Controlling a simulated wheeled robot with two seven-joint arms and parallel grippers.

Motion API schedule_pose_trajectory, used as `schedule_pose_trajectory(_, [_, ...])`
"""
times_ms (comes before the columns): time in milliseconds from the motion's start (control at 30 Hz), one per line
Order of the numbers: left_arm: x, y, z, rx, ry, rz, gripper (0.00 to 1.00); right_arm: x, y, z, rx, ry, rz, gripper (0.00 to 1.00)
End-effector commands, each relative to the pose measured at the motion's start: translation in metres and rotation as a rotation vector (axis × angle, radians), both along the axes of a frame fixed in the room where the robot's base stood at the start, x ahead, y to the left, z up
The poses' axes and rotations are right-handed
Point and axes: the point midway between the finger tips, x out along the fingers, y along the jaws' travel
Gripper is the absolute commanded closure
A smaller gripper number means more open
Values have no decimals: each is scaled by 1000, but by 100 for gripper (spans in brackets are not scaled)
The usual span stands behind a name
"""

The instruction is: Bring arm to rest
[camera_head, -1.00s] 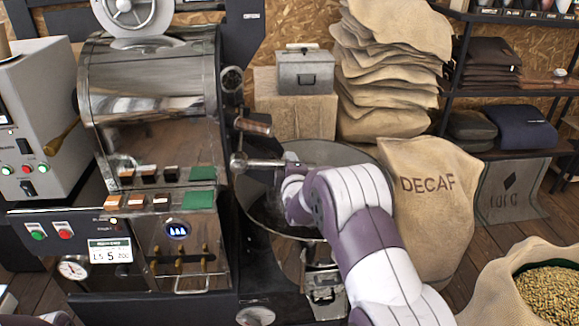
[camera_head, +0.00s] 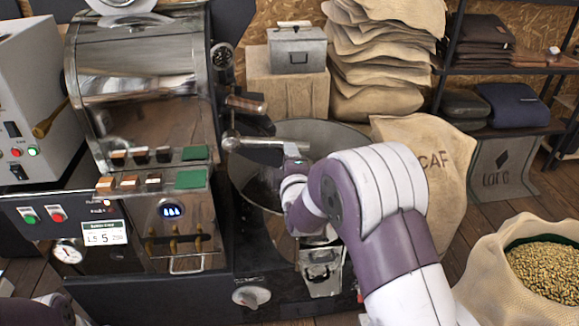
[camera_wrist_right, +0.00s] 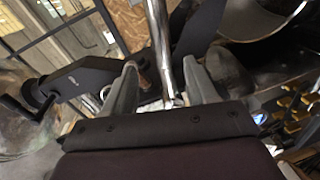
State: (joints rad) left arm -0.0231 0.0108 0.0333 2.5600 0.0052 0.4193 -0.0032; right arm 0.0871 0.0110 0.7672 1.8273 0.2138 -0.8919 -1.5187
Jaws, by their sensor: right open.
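My right arm (camera_head: 375,190), white and purple, reaches over the round cooling pan (camera_head: 335,130) of the coffee roaster. Its hand is near a metal lever (camera_head: 262,143) that sticks out from the roaster's front; the fingers are not clear in the head view. In the right wrist view my right gripper (camera_wrist_right: 163,72) is open, with a shiny metal rod (camera_wrist_right: 158,40) between and beyond its fingers. I cannot tell whether they touch it. A purple part of my left arm (camera_head: 35,312) shows at the bottom left; the left gripper is out of view.
The roaster (camera_head: 145,85) with switches and gauges fills the left. A DECAF sack (camera_head: 452,185) stands right of the pan, and an open sack of beans (camera_head: 490,265) is at lower right. A grey metal box (camera_head: 297,50) sits behind. Wooden floor shows between sacks.

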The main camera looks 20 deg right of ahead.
Motion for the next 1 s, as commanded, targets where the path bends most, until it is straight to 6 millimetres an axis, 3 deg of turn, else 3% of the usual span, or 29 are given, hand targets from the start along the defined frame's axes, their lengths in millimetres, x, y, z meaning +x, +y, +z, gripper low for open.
schedule_pose_trajectory(200, [0,0,-1,0,0,0,100,-22,6,3,0,1,0,43])
schedule_pose_trajectory(633, [0,0,-1,0,0,0,100,-23,6,3,1,1,0,43])
schedule_pose_trajectory(700, [0,0,-1,0,0,0,100,-23,6,2,46,-3,-6,43])
schedule_pose_trajectory(767, [0,0,-1,0,0,0,100,-26,9,-14,179,40,-19,43])
schedule_pose_trajectory(867, [0,0,1,0,0,0,100,-61,27,-70,583,281,-118,43])
schedule_pose_trajectory(900, [0,0,11,0,1,0,100,-87,38,-80,760,406,-207,43])
schedule_pose_trajectory(967, [0,0,28,0,0,0,100,-137,55,-84,978,594,-395,43])
schedule_pose_trajectory(1000, [0,0,39,0,0,0,100,-171,64,-80,1072,697,-533,43])
